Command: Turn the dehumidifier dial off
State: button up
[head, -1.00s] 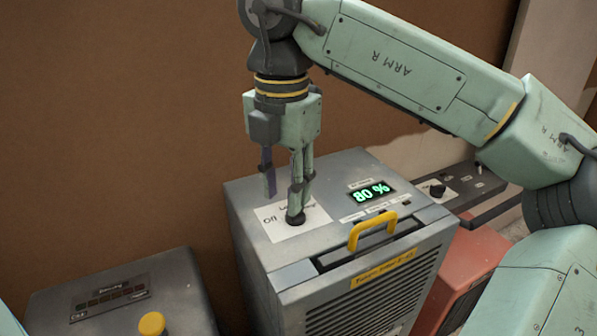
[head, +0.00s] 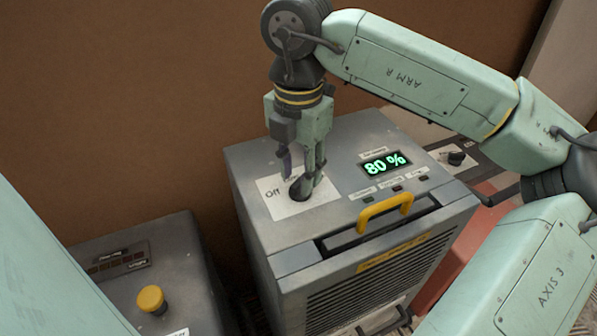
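The dehumidifier (head: 262,235) is a grey metal box with a yellow handle (head: 384,212) and a green display (head: 385,163) reading 80 %. Its dial (head: 299,189) is a dark round knob on a white label plate (head: 283,206). The word "Off" shows at the plate's left; the rest of the lettering is partly hidden. My gripper (head: 301,178) points down at the dial, with one finger at the dial's right side and the other behind and left of it. The fingers are apart. I cannot tell whether they touch the dial or which way it points.
A lower grey box with a yellow button (head: 151,299) stands at the left. A red unit (head: 455,243) and a panel with a black knob (head: 456,158) are to the right. A brown board (head: 130,100) stands close behind.

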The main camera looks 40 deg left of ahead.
jog(key=shift+f, duration=1)
jog(key=shift+c, duration=0.2)
grip_shut()
